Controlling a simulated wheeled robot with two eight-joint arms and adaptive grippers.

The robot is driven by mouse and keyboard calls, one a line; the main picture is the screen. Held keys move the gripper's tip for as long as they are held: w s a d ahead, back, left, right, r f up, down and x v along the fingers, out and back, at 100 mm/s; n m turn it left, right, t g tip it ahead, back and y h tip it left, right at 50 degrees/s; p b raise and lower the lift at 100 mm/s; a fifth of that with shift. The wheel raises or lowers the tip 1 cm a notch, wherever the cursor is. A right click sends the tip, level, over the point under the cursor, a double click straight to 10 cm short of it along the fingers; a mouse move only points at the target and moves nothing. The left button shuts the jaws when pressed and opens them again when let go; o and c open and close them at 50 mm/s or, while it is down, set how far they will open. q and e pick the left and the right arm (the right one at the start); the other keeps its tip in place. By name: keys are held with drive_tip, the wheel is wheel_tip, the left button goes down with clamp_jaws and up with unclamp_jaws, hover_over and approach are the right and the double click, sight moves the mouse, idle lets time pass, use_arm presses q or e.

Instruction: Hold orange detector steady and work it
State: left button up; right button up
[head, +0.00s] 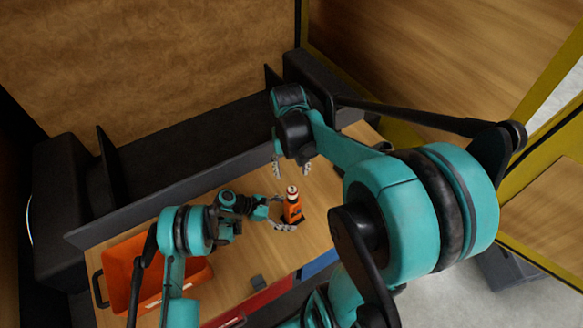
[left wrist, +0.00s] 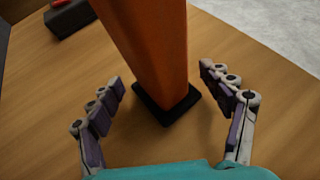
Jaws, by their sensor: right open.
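The orange detector (head: 292,208) stands upright on the wooden table, with a dark foot and a light-and-dark top. In the left wrist view its orange body (left wrist: 150,45) rises between the fingers from a black square base (left wrist: 167,105). My left gripper (head: 282,213) is low at the table, its fingers open on either side of the detector. The left wrist view shows gaps between both fingers (left wrist: 165,95) and the body. My right gripper (head: 291,172) is open and empty, above and just behind the detector, pointing down. The detector's top is outside the left wrist view.
An orange tray (head: 187,285) lies at the table's left. A dark panel (head: 180,190) borders the back.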

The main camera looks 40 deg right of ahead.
use_arm(q)
drive_tip(key=v, duration=1.2)
drive_tip(key=shift+w, duration=0.1)
